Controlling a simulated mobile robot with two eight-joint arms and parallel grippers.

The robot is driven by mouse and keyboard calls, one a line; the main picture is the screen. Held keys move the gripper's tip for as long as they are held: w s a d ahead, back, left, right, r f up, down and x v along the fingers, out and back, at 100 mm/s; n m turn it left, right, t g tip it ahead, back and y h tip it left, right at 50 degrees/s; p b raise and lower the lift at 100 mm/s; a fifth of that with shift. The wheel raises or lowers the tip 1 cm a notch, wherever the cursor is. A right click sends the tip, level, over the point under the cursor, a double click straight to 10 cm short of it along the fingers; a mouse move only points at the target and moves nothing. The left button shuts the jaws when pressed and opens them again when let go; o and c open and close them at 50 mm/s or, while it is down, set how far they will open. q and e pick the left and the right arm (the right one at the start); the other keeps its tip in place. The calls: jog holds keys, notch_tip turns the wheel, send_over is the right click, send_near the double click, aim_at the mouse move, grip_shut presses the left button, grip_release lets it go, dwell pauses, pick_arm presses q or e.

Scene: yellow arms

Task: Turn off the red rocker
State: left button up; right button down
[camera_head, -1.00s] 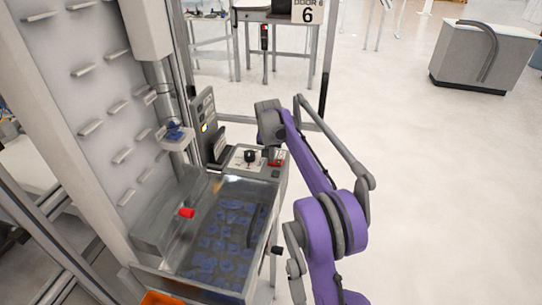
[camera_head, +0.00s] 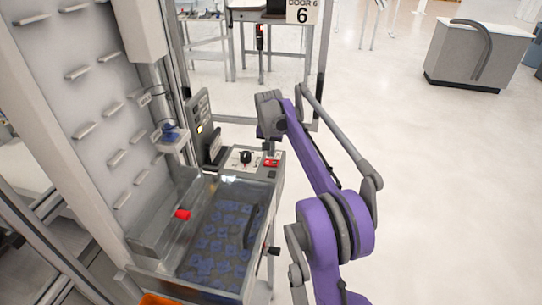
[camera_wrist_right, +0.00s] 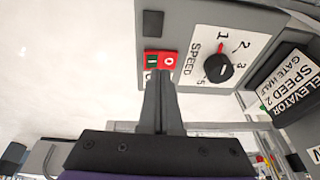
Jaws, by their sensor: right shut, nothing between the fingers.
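The red rocker (camera_head: 271,162) sits at the right end of the sloped control panel (camera_head: 243,171). In the right wrist view the rocker (camera_wrist_right: 160,60) is near the top centre, with a green part marked I on the left and a red part marked O on the right. My right gripper (camera_head: 270,142) hangs just above the rocker. In the wrist view its fingers (camera_wrist_right: 162,77) are together and empty, with the tips at the rocker's lower edge in the picture. I cannot tell whether they touch it. My left gripper is not in view.
A black speed knob (camera_wrist_right: 218,66) stands beside the rocker on a white numbered dial. A clear-lidded hopper (camera_head: 222,225) with blue parts and a red piece (camera_head: 182,214) is in front of the panel. Open floor (camera_head: 430,190) lies to the right.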

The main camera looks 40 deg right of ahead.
jog(key=v, duration=0.7)
jog(key=shift+r, duration=0.15)
jog(key=shift+s, duration=0.15)
